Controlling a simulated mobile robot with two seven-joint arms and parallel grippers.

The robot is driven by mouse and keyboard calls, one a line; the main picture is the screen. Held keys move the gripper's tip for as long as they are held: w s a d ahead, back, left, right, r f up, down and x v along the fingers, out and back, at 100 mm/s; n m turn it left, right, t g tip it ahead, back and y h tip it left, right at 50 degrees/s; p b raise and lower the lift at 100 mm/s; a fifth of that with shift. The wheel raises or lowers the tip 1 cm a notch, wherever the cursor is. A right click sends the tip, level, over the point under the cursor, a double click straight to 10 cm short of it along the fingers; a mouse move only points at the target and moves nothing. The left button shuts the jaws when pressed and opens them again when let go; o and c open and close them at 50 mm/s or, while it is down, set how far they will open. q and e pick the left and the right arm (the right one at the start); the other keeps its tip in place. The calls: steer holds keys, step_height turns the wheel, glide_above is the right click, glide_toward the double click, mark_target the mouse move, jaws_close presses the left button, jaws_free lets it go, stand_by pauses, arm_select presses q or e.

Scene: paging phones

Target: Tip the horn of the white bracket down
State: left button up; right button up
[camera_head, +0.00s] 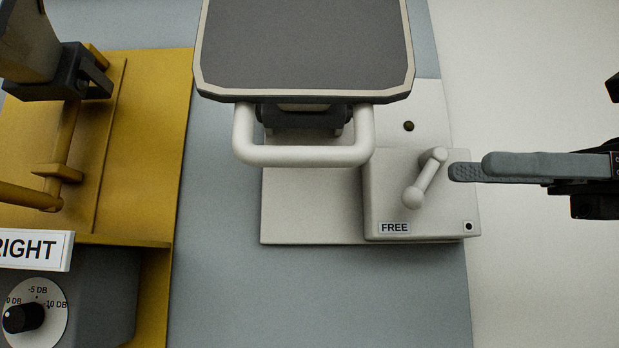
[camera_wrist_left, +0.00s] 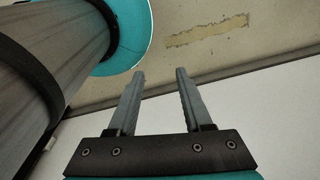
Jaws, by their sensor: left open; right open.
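The white bracket (camera_head: 278,228) shows in the head view as a pale base plate. Above it is the horn (camera_head: 310,50), with a dark grey face, a light rim and a white loop handle (camera_head: 300,155) at its lower edge. A white box with a ball-ended lever (camera_head: 427,178) stands at the bracket's right side and bears the label FREE (camera_head: 394,227). My right gripper (camera_head: 468,168) comes in from the right, its fingertips just right of the lever. It holds nothing. My left gripper (camera_wrist_left: 160,75) shows only in the left wrist view, open and empty.
A yellow bracket (camera_head: 150,130) stands at the left, with a grey box, a dial (camera_head: 35,315) and a RIGHT sign (camera_head: 32,249). The grey-blue panel (camera_head: 220,290) is bare between the brackets. A pale surface (camera_head: 540,280) lies clear at the right.

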glide_toward(355, 157)
steer(key=a, duration=0.5)
steer(key=a+p, duration=0.1)
steer(key=a, duration=0.2)
steer(key=a+p, duration=0.1)
steer(key=a, duration=0.2)
steer(key=shift+w+a+r, duration=0.2)
steer(key=shift+w+a, duration=0.2)
steer(key=shift+a, duration=0.55)
arm_select(q)
steer(key=shift+s+r, duration=1.1)
steer(key=shift+r, duration=0.05)
arm_select(e)
steer(key=shift+c, duration=0.4)
arm_select(q)
steer(key=shift+a, duration=0.1)
arm_select(e)
jaws_close()
